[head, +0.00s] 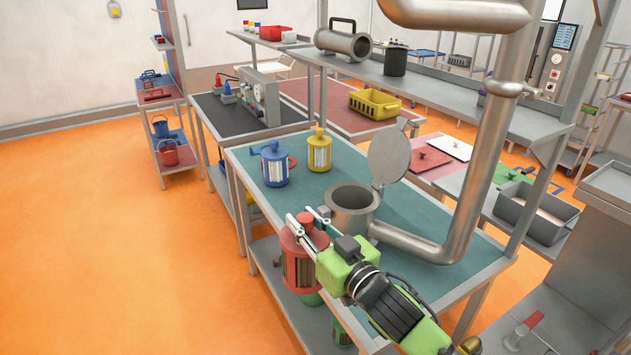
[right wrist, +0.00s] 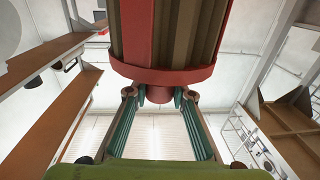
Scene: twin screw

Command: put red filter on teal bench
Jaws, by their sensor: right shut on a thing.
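The red filter (head: 299,266), a ribbed cylinder with red end caps, hangs roughly upright from my right gripper (head: 309,222) in the head view. That gripper is shut on the knob at its end. In the right wrist view the filter (right wrist: 165,35) fills the top middle, with its neck between the fingertips (right wrist: 160,97). The teal bench (head: 430,205) lies behind and right of the filter, which covers part of the bench's left edge. I cannot tell its height above the bench top. My left gripper is not in view.
A blue filter (head: 273,166) and a yellow filter (head: 319,152) stand at the bench's far end. An open metal housing (head: 352,199) with raised lid (head: 389,154) and a thick pipe (head: 480,170) stand mid-bench. Bare teal surface lies left of the housing. Green items sit on the lower shelf.

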